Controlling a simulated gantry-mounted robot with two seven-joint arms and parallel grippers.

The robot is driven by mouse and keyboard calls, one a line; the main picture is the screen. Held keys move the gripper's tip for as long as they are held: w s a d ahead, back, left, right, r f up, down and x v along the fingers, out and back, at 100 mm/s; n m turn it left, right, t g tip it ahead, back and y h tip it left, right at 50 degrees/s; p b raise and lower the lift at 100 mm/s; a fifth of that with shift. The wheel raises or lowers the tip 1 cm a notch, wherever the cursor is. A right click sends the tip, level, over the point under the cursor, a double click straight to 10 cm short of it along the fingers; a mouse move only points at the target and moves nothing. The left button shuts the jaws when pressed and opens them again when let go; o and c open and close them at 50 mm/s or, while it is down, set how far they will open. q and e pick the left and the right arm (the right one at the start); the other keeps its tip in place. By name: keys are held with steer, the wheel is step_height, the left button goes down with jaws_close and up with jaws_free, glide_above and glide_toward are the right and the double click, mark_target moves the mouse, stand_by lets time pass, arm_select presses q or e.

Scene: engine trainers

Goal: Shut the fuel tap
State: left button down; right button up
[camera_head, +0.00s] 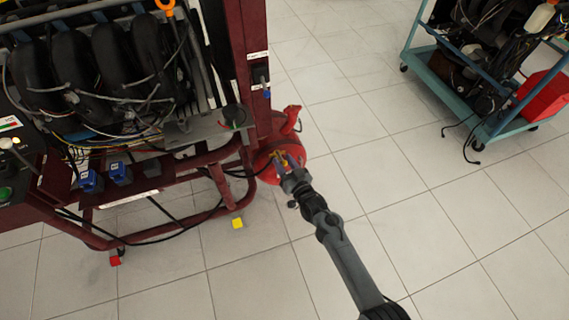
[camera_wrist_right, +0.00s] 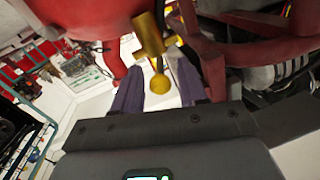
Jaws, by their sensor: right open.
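The fuel tap (camera_wrist_right: 152,38) is a brass-yellow fitting with a lever ending in a round knob (camera_wrist_right: 160,84). In the right wrist view the knob lies between the two purple fingers of my right gripper (camera_wrist_right: 157,88), with gaps on both sides. In the head view my right gripper (camera_head: 286,160) reaches the red fuel tank (camera_head: 266,168) at the stand's right side, covering part of it; a little yellow of the tap shows between the fingers. The gripper is open. My left gripper is out of view.
The dark red engine stand (camera_head: 247,60) with its hoses and cables fills the left. A red tube frame (camera_wrist_right: 207,60) is close to the fingers' right side in the wrist view. A teal trolley (camera_head: 430,85) stands at the upper right. The tiled floor between is clear.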

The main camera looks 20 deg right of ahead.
jaws_close()
steer(key=shift+s+a+r+m+h+p, duration=0.1)
steer(key=shift+a+r+m+h+p, duration=0.15)
steer(key=shift+m+h+p, duration=0.3)
steer(key=shift+a+f+m+h, duration=0.25)
steer(key=shift+m+h, duration=0.2)
steer(key=shift+h, duration=0.6)
steer(key=shift+c, duration=1.5)
jaws_free()
steer(key=o, duration=0.3)
